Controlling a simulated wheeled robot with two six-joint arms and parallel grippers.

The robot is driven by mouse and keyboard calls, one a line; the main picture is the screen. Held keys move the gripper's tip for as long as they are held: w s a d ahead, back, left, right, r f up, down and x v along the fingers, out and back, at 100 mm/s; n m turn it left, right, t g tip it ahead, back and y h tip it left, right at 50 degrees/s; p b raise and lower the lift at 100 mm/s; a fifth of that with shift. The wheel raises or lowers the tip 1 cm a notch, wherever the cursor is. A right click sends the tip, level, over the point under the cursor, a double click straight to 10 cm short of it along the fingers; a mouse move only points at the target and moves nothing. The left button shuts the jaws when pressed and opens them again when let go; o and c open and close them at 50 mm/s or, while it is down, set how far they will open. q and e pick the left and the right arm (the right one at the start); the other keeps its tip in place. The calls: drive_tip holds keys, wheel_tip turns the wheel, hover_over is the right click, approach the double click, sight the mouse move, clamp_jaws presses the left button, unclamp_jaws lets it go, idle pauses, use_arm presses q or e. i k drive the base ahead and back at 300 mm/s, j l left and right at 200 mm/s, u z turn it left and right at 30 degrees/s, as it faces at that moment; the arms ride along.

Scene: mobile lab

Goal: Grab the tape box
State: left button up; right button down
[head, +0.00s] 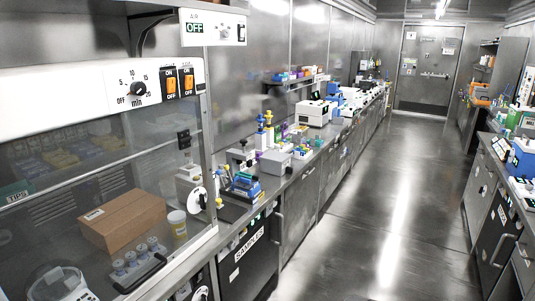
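No object in the head view can be made out for certain as the tape box. A brown cardboard box (122,220) sits at the left, behind the clear front panel of a hood, with a small white label on its top. I cannot tell whether it is the tape box. Small items along the left bench are too small to tell apart. Neither of my grippers is in view.
The hood's white control panel (110,85) is at upper left. A long bench (290,185) crowded with instruments runs along the left wall. Another bench stands at the right edge. The aisle floor (385,210) is clear up to the closed door (425,70).

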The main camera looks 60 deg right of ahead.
sight(278, 163)
drive_tip(key=z, duration=1.95)
drive_tip(key=i+l+z, duration=0.35)
drive_tip(key=i, duration=0.65)
drive_tip(key=i+z, duration=0.4)
drive_tip(key=i, duration=0.55)
drive_tip(key=i+u, duration=0.15)
drive_tip(key=i, duration=0.3)
drive_tip(key=i+l+u, duration=0.15)
drive_tip(key=i, duration=0.25)
drive_tip(key=i+l+u, duration=0.2)
drive_tip(key=i, duration=0.2)
drive_tip(key=i+l+u, duration=0.15)
drive_tip(key=i, duration=0.3)
